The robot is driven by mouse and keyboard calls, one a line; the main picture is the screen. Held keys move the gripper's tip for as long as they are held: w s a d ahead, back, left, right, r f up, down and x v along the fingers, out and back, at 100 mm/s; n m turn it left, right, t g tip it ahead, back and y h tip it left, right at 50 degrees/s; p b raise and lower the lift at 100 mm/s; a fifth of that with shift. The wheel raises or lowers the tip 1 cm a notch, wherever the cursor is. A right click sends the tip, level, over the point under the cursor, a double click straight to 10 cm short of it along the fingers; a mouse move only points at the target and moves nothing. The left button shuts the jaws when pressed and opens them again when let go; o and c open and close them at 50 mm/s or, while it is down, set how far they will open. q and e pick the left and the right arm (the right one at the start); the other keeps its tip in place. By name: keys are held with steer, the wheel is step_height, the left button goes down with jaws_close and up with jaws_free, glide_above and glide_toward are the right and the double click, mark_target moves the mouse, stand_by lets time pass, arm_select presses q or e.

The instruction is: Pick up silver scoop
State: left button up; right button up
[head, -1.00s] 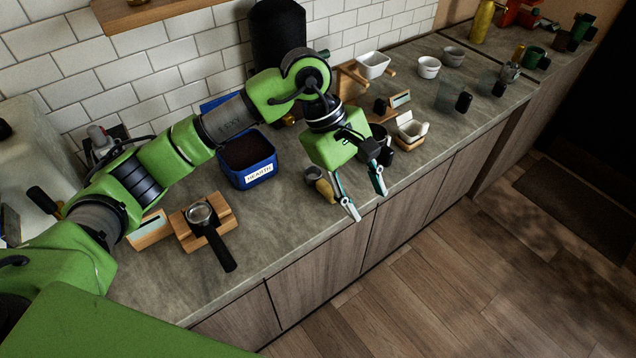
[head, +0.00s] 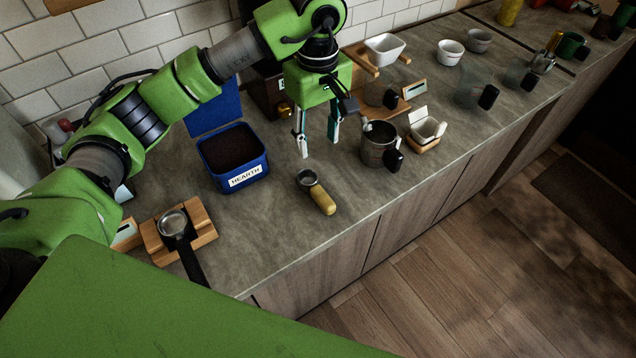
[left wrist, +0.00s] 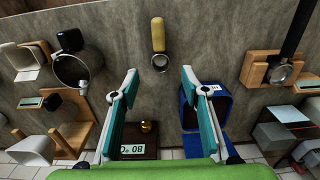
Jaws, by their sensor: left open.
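The silver scoop (head: 306,179) lies on the counter, with a small round metal cup and a yellowish handle pointing to the front edge. In the left wrist view the scoop (left wrist: 158,60) lies ahead, about centred between the fingers, its handle pointing away. My left gripper (head: 318,147) points down and is open and empty. In the head view it appears behind the scoop, on the wall side, apart from it. It also shows in the left wrist view (left wrist: 158,75). My right gripper is not in view.
A blue tin (head: 233,160) of dark grounds stands left of the scoop. A portafilter (head: 175,226) rests on a wooden stand farther left. A metal pitcher (head: 378,148) and a white dish (head: 426,129) on wood stand to the right. Counter around the scoop is clear.

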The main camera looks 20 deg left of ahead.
arm_select(q)
step_height(320, 180, down, 4)
steer(key=b, duration=0.3)
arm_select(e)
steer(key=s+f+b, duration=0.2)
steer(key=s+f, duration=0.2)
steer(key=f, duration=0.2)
arm_select(q)
steer(key=p, duration=0.3)
glide_above(320, 192)
steer(key=f, duration=0.9)
steer(key=shift+w+a+f, duration=0.2)
steer(key=shift+a, duration=0.1)
steer(key=shift+f, duration=0.45)
steer(key=f+p, duration=0.3)
steer(key=f, duration=0.1)
steer(key=shift+s+d, duration=0.2)
steer(key=shift+d, duration=0.1)
steer(key=shift+f, duration=0.5)
jaws_close()
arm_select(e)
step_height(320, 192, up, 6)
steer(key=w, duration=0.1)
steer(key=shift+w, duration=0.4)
